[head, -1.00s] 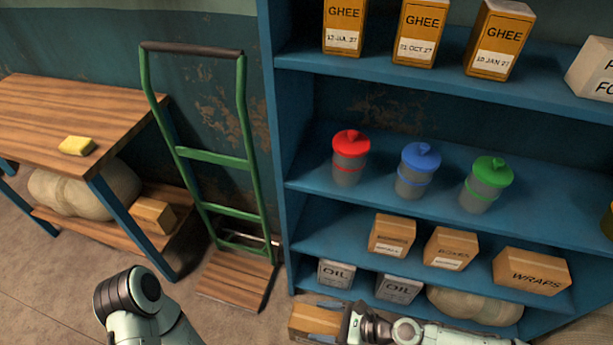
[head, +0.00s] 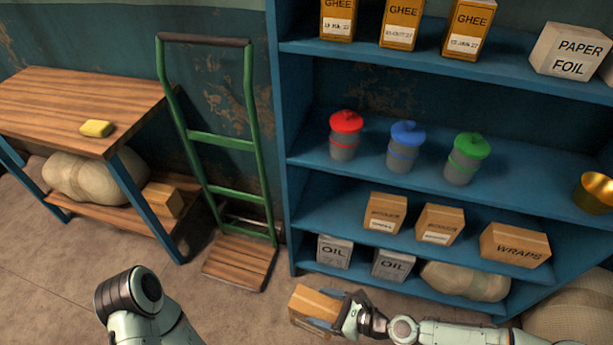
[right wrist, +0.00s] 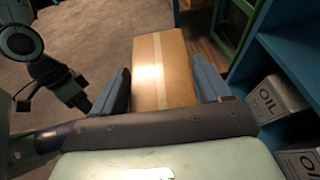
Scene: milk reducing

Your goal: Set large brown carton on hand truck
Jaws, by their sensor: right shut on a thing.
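The brown carton (head: 312,300) is low at the bottom middle of the head view, in front of the blue shelf. My right gripper (head: 335,312) is shut on it. In the right wrist view the carton (right wrist: 163,70) lies between the two fingers, with a pale tape strip along its top. Its height above the floor is unclear. The green hand truck (head: 222,140) stands upright left of the shelf; its wooden base plate (head: 240,262) is bare, left of and beyond the carton. My left arm shows at bottom left; its gripper's opening cannot be made out.
The blue shelf (head: 281,200) holds canisters, small boxes, OIL tins (head: 334,251) and a sack. A wooden table (head: 75,100) with a yellow sponge (head: 97,128) stands at left, with a sack and small box below. Floor before the hand truck is clear.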

